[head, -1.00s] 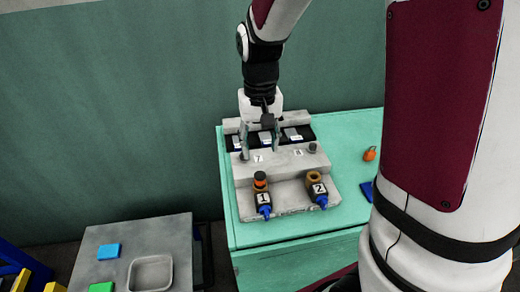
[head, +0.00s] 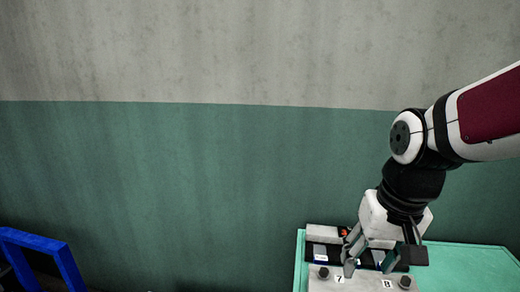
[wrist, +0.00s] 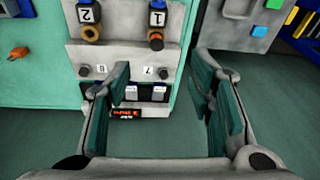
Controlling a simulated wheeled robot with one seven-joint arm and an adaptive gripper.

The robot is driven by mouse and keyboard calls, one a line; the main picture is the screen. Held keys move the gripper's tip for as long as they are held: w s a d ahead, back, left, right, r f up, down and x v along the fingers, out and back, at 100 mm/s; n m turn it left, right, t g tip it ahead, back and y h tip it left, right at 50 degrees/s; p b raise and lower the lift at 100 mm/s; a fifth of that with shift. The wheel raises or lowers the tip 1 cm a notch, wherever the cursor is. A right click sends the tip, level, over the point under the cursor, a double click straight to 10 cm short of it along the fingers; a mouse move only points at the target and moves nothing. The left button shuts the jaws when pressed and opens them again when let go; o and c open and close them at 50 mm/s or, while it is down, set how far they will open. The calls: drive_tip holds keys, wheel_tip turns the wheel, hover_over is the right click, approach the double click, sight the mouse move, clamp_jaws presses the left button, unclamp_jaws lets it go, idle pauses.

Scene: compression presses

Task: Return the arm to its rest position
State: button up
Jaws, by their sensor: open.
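My gripper (head: 371,262) is open in the head view, over the grey press fixture (head: 322,233) on the green table. Its fingers hang near the dark slot strip, close to the labels 7 and 8. In the wrist view the two fingers of my gripper (wrist: 160,100) are wide apart with nothing between them. The fixture also shows there, upside down (wrist: 122,55), with a display reading in red at its near edge. My arm extends in from the right in the head view.
The green table (head: 465,262) is clear right of the fixture in the head view. An orange object (wrist: 18,52) lies beside the fixture in the wrist view. A blue block (wrist: 259,31) lies on a grey table. A wall rises behind.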

drive_tip(key=s+r+n+t, duration=0.1)
drive_tip(key=s+r, duration=0.3)
drive_tip(key=s, duration=0.7)
drive_tip(key=shift+d+r+t, duration=0.2)
drive_tip(key=shift+r+t, duration=0.2)
drive_tip(key=shift+t, duration=0.4)
idle(0.5)
